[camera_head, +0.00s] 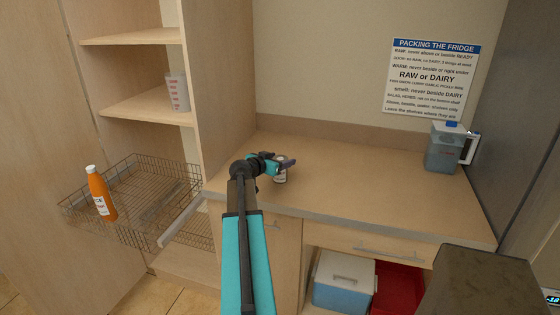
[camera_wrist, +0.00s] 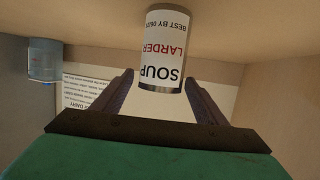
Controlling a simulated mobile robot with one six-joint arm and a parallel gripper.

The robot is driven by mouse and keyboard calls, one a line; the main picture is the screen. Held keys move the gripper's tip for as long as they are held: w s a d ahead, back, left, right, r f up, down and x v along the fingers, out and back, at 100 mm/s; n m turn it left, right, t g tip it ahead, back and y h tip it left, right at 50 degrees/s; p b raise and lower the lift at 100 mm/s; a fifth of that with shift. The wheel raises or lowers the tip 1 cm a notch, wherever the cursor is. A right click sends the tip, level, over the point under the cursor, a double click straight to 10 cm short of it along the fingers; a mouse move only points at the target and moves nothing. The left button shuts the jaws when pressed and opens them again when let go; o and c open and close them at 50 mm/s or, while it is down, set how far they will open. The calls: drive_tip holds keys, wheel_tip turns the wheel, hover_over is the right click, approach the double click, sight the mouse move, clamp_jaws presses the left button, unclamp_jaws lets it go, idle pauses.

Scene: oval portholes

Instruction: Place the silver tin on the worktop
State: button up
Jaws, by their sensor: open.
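The silver tin (camera_head: 280,176) has a white label and stands upright on the worktop (camera_head: 350,180), near its left front part. In the wrist view, which is upside down, the tin (camera_wrist: 162,45) shows the words LARDER SOUP and a silver rim. My gripper (camera_head: 287,163) is at the tin, partly covering it in the head view. In the wrist view my gripper (camera_wrist: 160,78) is open, with one finger on each side of the tin's near end. Gaps show beside the tin, and it does not look clamped.
A blue-grey jug (camera_head: 444,148) stands at the worktop's right back. An orange bottle (camera_head: 101,193) stands in a pulled-out wire basket (camera_head: 150,190) at left. A white tub (camera_head: 177,91) is on a shelf. A cool box (camera_head: 342,280) and red bin (camera_head: 398,288) sit below. The worktop's middle is clear.

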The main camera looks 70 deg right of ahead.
drive_tip(key=shift+a+r, duration=0.1)
drive_tip(key=b+v, duration=0.2)
drive_tip(key=v, duration=0.9)
drive_tip(key=shift+a+b, duration=0.35)
drive_tip(key=shift+b, duration=0.05)
idle(0.8)
